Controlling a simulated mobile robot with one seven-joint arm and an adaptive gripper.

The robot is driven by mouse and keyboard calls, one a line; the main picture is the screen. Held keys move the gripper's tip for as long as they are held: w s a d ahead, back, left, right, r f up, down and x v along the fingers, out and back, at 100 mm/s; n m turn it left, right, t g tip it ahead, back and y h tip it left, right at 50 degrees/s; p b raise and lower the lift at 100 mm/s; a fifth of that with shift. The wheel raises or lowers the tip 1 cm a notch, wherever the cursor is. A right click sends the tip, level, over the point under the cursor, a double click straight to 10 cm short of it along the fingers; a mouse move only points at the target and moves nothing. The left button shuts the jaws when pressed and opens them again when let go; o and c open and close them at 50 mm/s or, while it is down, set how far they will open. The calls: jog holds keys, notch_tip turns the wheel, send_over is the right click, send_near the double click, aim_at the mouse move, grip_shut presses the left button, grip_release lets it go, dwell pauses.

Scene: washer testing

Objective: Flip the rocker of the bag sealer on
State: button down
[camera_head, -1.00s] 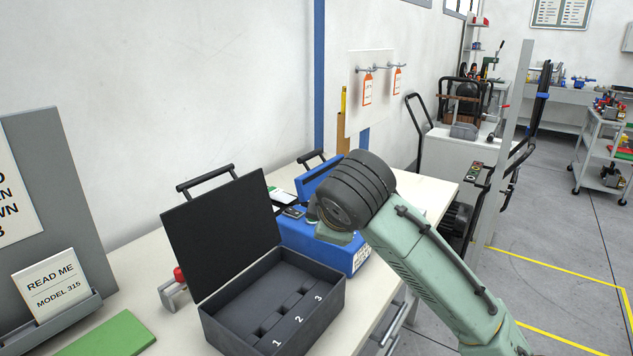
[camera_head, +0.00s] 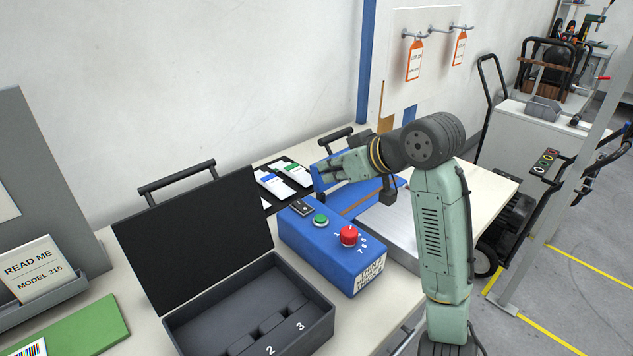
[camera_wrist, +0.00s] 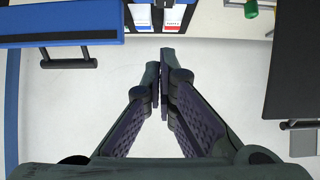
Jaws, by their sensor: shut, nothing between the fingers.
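The bag sealer (camera_head: 325,248) is a blue box on the bench, with a black rocker (camera_head: 301,207) at the far left end of its top. Beside the rocker are a green button (camera_head: 320,220) and a red knob (camera_head: 348,236). The rocker's tilt is too small to tell. My gripper (camera_head: 318,172) is shut and empty, above and behind the rocker, apart from it.
An open black case (camera_head: 255,310) with numbered slots stands left of the sealer, its raised lid (camera_head: 195,240) close by. A dark tray with packets (camera_head: 290,173) lies behind the sealer. A wall rack holds orange tags (camera_head: 414,62).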

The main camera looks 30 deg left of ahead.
dwell(0.3)
jog(key=b, duration=0.4)
send_over(303, 203)
jog(key=d, duration=0.1)
jog(key=f, duration=0.6)
jog(key=shift+s+d, duration=0.2)
jog(key=shift+s, duration=0.15)
jog(key=shift+w+a+f+b, duration=0.1)
jog(key=shift+a+f+b, duration=0.15)
jog(key=shift+f+b, duration=0.3)
jog(key=shift+w+a+f+b, duration=0.1)
jog(key=shift+a+f+b, duration=0.1)
jog(key=shift+f+b, duration=0.35)
jog(key=shift+a+f+b, duration=0.15)
jog(key=shift+f+b, duration=0.5)
jog(key=shift+f, duration=0.15)
jog(key=shift+w+a+f, duration=0.15)
jog(key=shift+a+f, duration=0.15)
jog(key=shift+f, duration=0.05)
jog(key=shift+d, duration=0.15)
